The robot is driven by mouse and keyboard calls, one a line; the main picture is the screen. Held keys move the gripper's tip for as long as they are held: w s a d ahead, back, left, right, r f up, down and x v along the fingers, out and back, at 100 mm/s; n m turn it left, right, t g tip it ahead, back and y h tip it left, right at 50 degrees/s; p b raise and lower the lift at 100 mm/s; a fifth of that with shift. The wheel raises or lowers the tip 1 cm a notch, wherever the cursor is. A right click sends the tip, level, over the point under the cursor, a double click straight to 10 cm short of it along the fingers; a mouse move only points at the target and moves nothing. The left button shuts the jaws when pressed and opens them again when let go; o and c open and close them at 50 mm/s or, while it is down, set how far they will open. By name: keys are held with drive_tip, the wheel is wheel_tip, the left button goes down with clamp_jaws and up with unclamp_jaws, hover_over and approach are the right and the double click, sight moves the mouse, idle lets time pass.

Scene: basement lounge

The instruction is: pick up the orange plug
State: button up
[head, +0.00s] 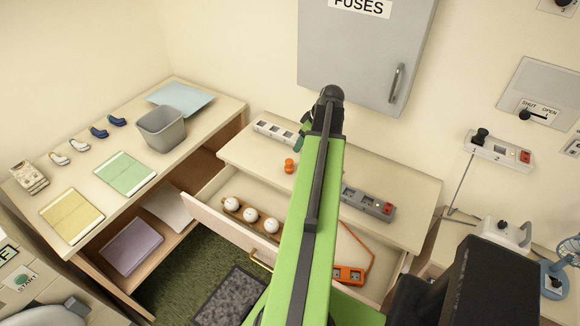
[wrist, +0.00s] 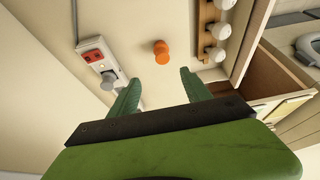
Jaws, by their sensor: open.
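The orange plug (head: 289,166) stands on the pale tabletop, left of my arm in the head view. It also shows in the wrist view (wrist: 161,51), beyond the fingertips and roughly centred between them. My gripper (wrist: 160,78) is open, with its two green fingers apart and nothing between them. In the head view my gripper (head: 304,138) is above the tabletop, behind and slightly right of the plug, partly hidden by my arm. It does not touch the plug.
A white power strip (head: 275,132) lies behind the plug. In the wrist view a strip (wrist: 104,62) with a red switch and grey plug is left of the fingers. A grey strip (head: 368,203) lies right. The open drawer (head: 207,200) in front holds white bulbs (head: 250,214).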

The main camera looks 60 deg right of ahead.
sight(289, 161)
drive_tip(key=b+x, duration=1)
drive_tip(key=x, duration=0.2)
drive_tip(key=shift+s+b, duration=0.15)
drive_tip(key=shift+b, duration=0.25)
drive_tip(key=shift+f, duration=0.3)
drive_tip(key=shift+w+r, duration=0.1)
drive_tip(key=shift+w, duration=0.1)
drive_tip(key=b+x, duration=0.5)
drive_tip(key=shift+a, duration=0.3)
clamp_jaws()
drive_tip(key=shift+r, duration=0.1)
